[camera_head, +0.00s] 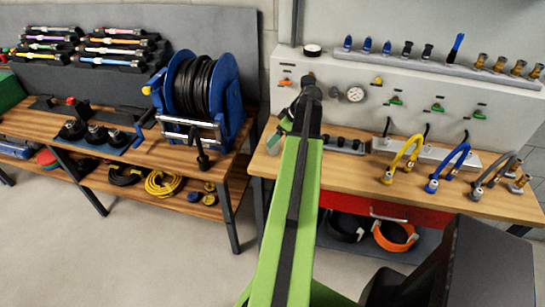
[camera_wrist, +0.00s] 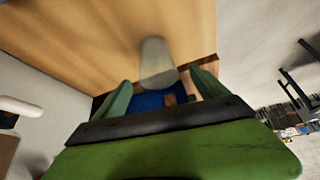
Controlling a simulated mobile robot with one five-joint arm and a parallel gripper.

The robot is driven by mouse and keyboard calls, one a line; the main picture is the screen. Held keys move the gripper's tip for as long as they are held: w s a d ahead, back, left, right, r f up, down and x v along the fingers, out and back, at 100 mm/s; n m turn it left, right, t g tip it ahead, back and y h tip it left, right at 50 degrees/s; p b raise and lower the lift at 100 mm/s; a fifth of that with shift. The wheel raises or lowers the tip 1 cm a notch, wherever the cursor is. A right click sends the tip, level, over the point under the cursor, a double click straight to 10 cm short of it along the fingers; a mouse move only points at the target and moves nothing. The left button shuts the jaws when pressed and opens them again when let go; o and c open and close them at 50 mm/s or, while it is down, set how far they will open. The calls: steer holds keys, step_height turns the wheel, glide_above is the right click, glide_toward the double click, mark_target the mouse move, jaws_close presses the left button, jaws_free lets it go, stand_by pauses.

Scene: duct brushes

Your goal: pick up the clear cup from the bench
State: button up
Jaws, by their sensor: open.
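The clear cup (camera_wrist: 156,62) shows in the wrist view as a pale, see-through, blurred shape on the wooden bench, near the bench's edge. My gripper (camera_wrist: 163,90) is open, with its two green fingers spread apart. The cup is just beyond the fingertips, roughly centred between them, and nothing is held. I cannot tell whether the fingers reach alongside it. In the head view my gripper (camera_head: 281,134) is over the left end of the right bench (camera_head: 345,168), largely behind my green arm. I cannot make out the cup there.
Yellow and blue hoses with fittings (camera_head: 405,157) stand on the right half of this bench. A panel with a gauge (camera_head: 355,94) and valves rises behind. The left bench carries a blue hose reel (camera_head: 205,90). A floor gap separates the benches.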

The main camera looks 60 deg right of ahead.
steer(key=shift+x, duration=0.8)
steer(key=b+x, duration=0.5)
steer(key=shift+s+d+f, duration=0.15)
steer(key=shift+r, duration=0.2)
steer(key=shift+c, duration=0.3)
steer(key=c, duration=1.4)
steer(key=shift+r+p, duration=0.1)
steer(key=shift+p, duration=0.25)
